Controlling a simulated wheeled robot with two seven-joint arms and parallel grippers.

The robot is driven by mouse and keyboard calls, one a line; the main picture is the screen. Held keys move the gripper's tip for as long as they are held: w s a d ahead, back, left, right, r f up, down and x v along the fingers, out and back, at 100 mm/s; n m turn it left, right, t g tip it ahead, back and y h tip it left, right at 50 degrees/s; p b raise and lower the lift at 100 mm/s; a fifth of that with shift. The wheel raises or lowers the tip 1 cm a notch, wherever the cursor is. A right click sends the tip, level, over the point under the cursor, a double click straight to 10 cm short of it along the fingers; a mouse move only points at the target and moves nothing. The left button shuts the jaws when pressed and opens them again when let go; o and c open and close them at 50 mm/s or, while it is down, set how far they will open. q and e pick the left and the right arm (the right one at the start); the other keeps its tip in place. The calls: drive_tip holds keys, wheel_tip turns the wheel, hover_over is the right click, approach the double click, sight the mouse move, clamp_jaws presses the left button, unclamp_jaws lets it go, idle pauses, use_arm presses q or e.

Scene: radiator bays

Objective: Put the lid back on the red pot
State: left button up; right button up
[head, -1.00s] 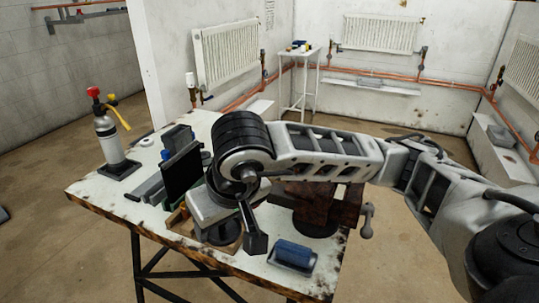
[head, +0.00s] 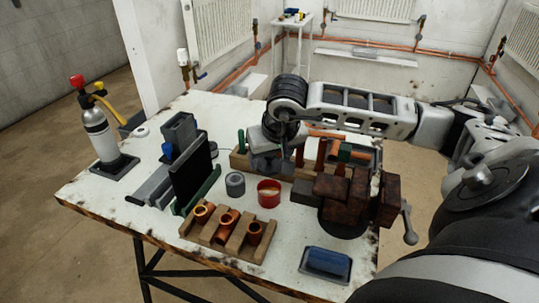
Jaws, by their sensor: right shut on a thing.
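The red pot (head: 269,194) stands upright and open on the workbench, with pale stuff inside. It is between a grey tape roll and a rusty vice. My right gripper (head: 284,164) is above and just behind the pot, apart from it. It is shut on the lid, which is mostly hidden by the fingers and hard to make out. I see no lid elsewhere on the bench. My left gripper is not in view.
The rusty vice (head: 345,195) stands close right of the pot. The grey roll (head: 235,184) is left of it. A wooden rack (head: 218,238) with copper fittings lies in front. A blue block (head: 325,262) is at front right. A torch bottle (head: 97,132) stands far left.

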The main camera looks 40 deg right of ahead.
drive_tip(key=shift+f+b, duration=0.45)
drive_tip(key=shift+f, duration=0.25)
wheel_tip(320, 180, down, 4)
drive_tip(key=b, duration=0.3)
drive_tip(key=shift+f+b, duration=0.4)
drive_tip(key=shift+f, duration=0.1)
use_arm(q)
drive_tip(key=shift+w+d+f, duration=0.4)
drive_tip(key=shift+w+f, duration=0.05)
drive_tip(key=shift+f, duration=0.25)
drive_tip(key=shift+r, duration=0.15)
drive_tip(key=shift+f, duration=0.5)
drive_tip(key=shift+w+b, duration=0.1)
drive_tip(key=shift+b, duration=0.3)
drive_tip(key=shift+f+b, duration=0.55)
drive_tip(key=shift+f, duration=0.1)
use_arm(e)
drive_tip(key=shift+f, duration=0.15)
idle(0.3)
